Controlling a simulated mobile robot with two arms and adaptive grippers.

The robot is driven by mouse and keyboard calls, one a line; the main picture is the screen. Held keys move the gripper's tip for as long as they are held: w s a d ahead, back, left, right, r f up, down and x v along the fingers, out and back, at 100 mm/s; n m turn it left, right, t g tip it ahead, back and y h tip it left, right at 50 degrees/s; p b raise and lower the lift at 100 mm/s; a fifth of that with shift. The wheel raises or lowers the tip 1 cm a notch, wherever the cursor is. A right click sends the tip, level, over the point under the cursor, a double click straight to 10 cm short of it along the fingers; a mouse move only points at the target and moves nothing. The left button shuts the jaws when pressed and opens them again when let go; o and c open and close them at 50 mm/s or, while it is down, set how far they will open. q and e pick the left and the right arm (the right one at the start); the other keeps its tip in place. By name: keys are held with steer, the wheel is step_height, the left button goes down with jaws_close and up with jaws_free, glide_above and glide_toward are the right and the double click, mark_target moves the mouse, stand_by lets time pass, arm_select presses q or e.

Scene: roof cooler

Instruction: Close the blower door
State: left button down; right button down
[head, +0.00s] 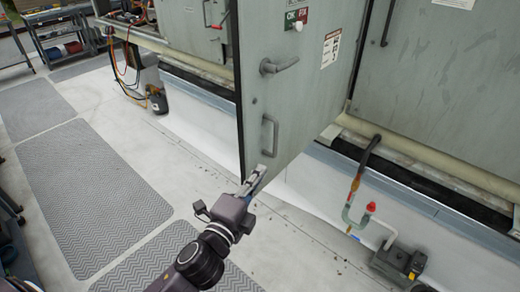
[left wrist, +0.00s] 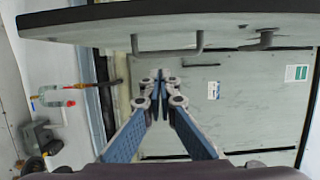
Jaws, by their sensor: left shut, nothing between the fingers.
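The blower door (head: 290,100) is a grey panel that stands open, swung out from the cooler's front. It carries a lever latch (head: 280,65) and, below it, a pull handle (head: 269,137). In the left wrist view the door (left wrist: 90,25) crosses the top at a steep angle, with the pull handle (left wrist: 170,52) on its face. My left gripper (head: 256,177) is shut and empty, at the door's lower edge just below the pull handle. Its fingers (left wrist: 159,82) point past the handle; whether they touch the door I cannot tell. My right gripper is not in view.
The grey cooler wall (head: 440,90) stands behind the door. A hose with a red-capped pipe fitting (head: 369,208) and a small dark pump unit (head: 400,260) are on the floor at right. Grey mats (head: 95,195) and a cart (head: 62,38) are at left. Pale floor lies below the door.

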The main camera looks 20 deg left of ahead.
mark_target(259, 149)
arm_select(q)
steer(key=w+a+p, duration=0.1)
steer(key=w, duration=0.2)
steer(key=w+a+p, duration=0.1)
steer(key=w, duration=0.2)
steer(key=w+a+p, duration=0.1)
steer(key=w, duration=0.2)
steer(key=shift+w, duration=0.1)
steer(key=shift+a, duration=0.1)
steer(key=shift+a, duration=0.1)
